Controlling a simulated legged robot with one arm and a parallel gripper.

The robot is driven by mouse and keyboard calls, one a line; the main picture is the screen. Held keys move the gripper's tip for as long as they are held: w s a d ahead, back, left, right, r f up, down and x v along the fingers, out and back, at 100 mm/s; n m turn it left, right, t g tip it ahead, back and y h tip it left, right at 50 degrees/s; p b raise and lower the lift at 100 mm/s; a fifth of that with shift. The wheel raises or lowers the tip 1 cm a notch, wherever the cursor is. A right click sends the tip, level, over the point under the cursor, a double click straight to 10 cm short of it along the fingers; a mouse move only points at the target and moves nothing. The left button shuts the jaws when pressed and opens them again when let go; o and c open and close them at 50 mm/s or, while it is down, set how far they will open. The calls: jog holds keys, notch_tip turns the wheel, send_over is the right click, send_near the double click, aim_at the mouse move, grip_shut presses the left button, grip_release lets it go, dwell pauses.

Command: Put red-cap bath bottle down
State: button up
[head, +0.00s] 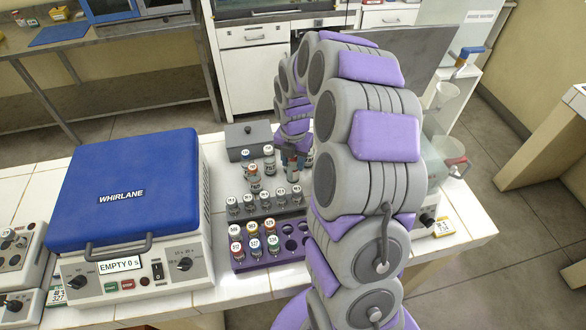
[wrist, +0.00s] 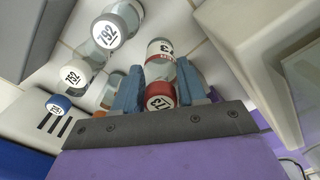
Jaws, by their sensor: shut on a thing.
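My gripper (wrist: 160,88) has blue fingers closed on both sides of a red-cap bottle (wrist: 160,96) in the wrist view. Its cap carries a white numbered top, and clear glass shows beyond the cap. A white-and-red numbered surface lies just past it; I cannot tell whether it belongs to the same bottle. In the head view my gripper (head: 291,160) is at the back of the bench, right of a group of standing bottles. The held bottle is mostly hidden there by the fingers and arm. Whether its base touches a surface cannot be told.
White-topped bottles (wrist: 110,30) and a blue-cap bottle (wrist: 58,104) stand close left of my gripper. A purple rack (head: 284,263) with several bottles and empty holes sits in front. A blue-lidded centrifuge (head: 125,185) is left; a grey box (head: 240,136) stands behind.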

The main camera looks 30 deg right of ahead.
aim_at(294, 166)
jog(key=f, duration=0.3)
jog(key=shift+d+f+b, duration=0.15)
jog(key=shift+d+b, duration=0.05)
jog(key=shift+b, duration=0.15)
jog(key=o, duration=1.1)
jog(key=shift+a, duration=0.1)
jog(key=shift+c, duration=0.2)
